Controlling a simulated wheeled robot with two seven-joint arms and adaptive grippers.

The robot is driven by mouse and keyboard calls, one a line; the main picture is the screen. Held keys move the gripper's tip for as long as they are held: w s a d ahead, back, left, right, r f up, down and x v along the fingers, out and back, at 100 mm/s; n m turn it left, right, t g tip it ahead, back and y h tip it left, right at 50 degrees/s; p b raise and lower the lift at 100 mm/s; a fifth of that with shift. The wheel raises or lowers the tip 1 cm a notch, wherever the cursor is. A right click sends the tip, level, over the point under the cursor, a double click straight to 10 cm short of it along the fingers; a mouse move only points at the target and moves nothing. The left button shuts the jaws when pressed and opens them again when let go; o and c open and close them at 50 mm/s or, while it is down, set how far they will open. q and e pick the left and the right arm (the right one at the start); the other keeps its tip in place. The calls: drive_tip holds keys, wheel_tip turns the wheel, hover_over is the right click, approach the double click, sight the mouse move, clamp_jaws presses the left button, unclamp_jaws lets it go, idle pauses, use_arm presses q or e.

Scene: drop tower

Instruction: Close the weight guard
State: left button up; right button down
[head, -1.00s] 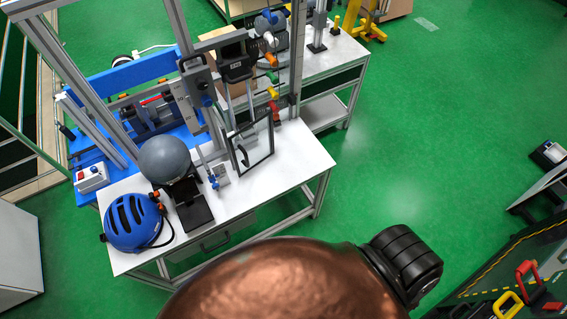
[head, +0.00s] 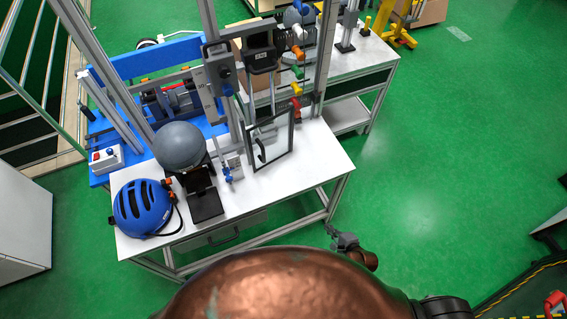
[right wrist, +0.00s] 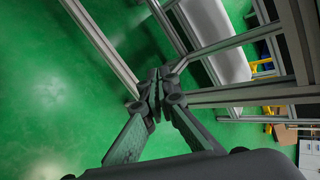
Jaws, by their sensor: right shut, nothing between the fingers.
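The weight guard, a clear panel in a dark frame with a black handle (head: 261,151), stands on the white tabletop (head: 315,175) at an angle, swung out from the tower's posts. My right gripper (head: 333,233) is below and right of it, beyond the table's front right corner. In the right wrist view its fingers (right wrist: 156,84) are together and empty, close to the metal table frame in the picture. I cannot tell whether they touch it. My left gripper is not in view.
A grey ball (head: 179,146) sits on a dark stand left of the guard, with a blue helmet (head: 142,207) in front. Metal posts (head: 326,55) rise behind the guard. Green floor (head: 430,180) is open to the right.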

drive_tip(key=w+a+r+m+t+y+b, duration=0.1)
drive_tip(key=w+a+r+m+y, duration=0.3)
drive_tip(key=r, duration=0.7)
drive_tip(key=w+a+r+m+t+y+b, duration=0.1)
drive_tip(key=a+r+m+t, duration=0.15)
drive_tip(key=a+r, duration=0.55)
drive_tip(key=w+a+r+m+t+y, duration=0.1)
drive_tip(key=w+a+r+m+y, duration=0.2)
drive_tip(key=r, duration=1)
use_arm(q)
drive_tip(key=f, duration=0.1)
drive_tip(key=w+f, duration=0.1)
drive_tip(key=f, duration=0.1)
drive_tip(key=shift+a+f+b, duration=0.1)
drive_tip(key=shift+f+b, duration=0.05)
drive_tip(key=shift+b, duration=0.25)
use_arm(e)
drive_tip(key=x, duration=1.3)
drive_tip(key=shift+f+m, duration=0.4)
drive_tip(key=shift+m, duration=0.05)
drive_tip(key=shift+s, duration=0.1)
